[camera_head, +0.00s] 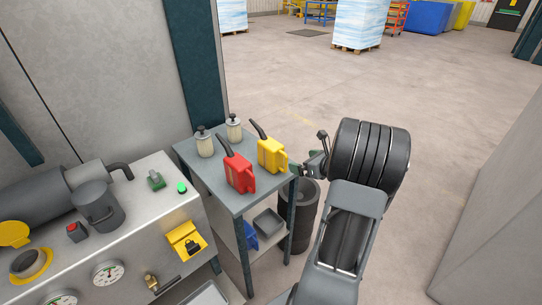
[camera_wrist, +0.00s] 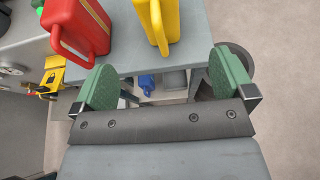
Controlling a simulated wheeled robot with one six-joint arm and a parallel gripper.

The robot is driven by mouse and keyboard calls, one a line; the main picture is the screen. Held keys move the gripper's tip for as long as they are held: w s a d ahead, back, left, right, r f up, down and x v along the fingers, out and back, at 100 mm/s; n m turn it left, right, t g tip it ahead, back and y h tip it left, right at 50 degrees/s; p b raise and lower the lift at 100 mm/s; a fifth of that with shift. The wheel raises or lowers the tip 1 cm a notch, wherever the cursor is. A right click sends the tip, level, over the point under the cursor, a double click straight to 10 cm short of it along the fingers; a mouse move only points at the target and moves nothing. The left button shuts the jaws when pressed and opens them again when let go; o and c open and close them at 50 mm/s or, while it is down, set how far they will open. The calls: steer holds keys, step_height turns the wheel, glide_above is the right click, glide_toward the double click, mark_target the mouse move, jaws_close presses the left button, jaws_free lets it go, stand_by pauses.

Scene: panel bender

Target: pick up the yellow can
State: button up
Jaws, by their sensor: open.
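The yellow can (camera_head: 272,155) stands upright on the grey table (camera_head: 235,198), near its right edge, with a dark spout pointing up and left. It also shows at the top of the wrist view (camera_wrist: 160,22), cut off by the frame edge. My gripper (camera_head: 312,166) is just to the right of the yellow can, apart from it. In the wrist view my gripper (camera_wrist: 163,80) has its green fingers wide apart with nothing between them; the can is ahead of them. A red can (camera_head: 238,172) stands upright left of the yellow can.
Two small pump bottles (camera_head: 234,128) stand behind the cans. A dark bin (camera_head: 304,215) stands on the floor right of the table. The machine panel (camera_head: 150,230) with gauges and buttons is close on the left. Open floor lies beyond the table.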

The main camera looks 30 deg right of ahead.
mark_target(285, 156)
steer(key=p+x, duration=0.1)
steer(key=x, duration=0.4)
steer(key=p+x, duration=0.1)
steer(key=x, duration=0.4)
steer(key=shift+w+a+r, duration=0.15)
steer(key=shift+a+r, duration=0.05)
steer(key=shift+w+a+f+p, duration=0.1)
steer(key=shift+w+f+p, duration=0.25)
steer(key=shift+w, duration=0.25)
steer(key=shift+r, duration=0.1)
steer(key=c, duration=1.3)
